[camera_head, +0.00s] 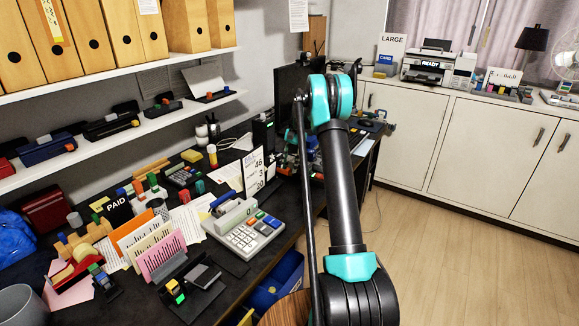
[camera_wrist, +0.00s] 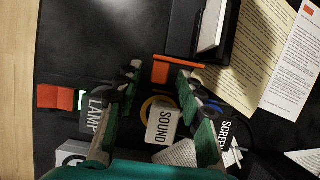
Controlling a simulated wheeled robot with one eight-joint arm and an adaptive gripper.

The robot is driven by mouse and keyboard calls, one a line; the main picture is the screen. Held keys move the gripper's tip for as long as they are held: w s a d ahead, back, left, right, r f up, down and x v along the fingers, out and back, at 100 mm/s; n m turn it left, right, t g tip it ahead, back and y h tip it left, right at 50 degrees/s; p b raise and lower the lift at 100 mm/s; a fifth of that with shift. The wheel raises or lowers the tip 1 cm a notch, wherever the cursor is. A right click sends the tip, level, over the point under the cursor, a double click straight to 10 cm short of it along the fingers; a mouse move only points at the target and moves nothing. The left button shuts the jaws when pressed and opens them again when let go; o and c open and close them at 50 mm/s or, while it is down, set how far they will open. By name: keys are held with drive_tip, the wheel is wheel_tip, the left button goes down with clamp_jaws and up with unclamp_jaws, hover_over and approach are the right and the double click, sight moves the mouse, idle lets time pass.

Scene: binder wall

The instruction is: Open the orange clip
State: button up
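In the wrist view an orange piece (camera_wrist: 162,71), which looks like the orange clip, shows as a short block with a thin bar running right. It is at the lower edge of a dark object holding a white sheet (camera_wrist: 211,25). My gripper (camera_wrist: 158,74) is open, with one finger on each side of the orange block. I cannot tell whether either fingertip touches it. A second orange-red piece (camera_wrist: 55,97) lies to the left, outside the fingers. In the head view my arm hides the gripper and the clip.
Papers (camera_wrist: 243,75) lie at the right. In the head view the desk holds a calculator (camera_head: 243,232) and stationery. Shelves (camera_head: 110,75) with binders run along the left wall. The floor (camera_head: 470,240) at right is clear.

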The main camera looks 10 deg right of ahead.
drive_tip(key=v, duration=1.2)
drive_tip(key=shift+s, duration=0.1)
drive_tip(key=s+a+r+n+t+h, duration=0.1)
drive_tip(key=s+a+n+t, duration=0.1)
drive_tip(key=s, duration=0.9)
drive_tip(key=s+a+n+t+h, duration=0.1)
drive_tip(key=s+a+n+t, duration=0.15)
drive_tip(key=s, duration=0.95)
drive_tip(key=s+f+n+t, duration=0.1)
drive_tip(key=s+f, duration=0.2)
drive_tip(key=s, duration=0.5)
drive_tip(key=s+f+n+t, duration=0.1)
drive_tip(key=s+f+n, duration=0.1)
drive_tip(key=s, duration=0.6)
drive_tip(key=s+f+n+t+h, duration=0.1)
drive_tip(key=s+f, duration=0.4)
drive_tip(key=s, duration=0.3)
drive_tip(key=shift+a, duration=0.5)
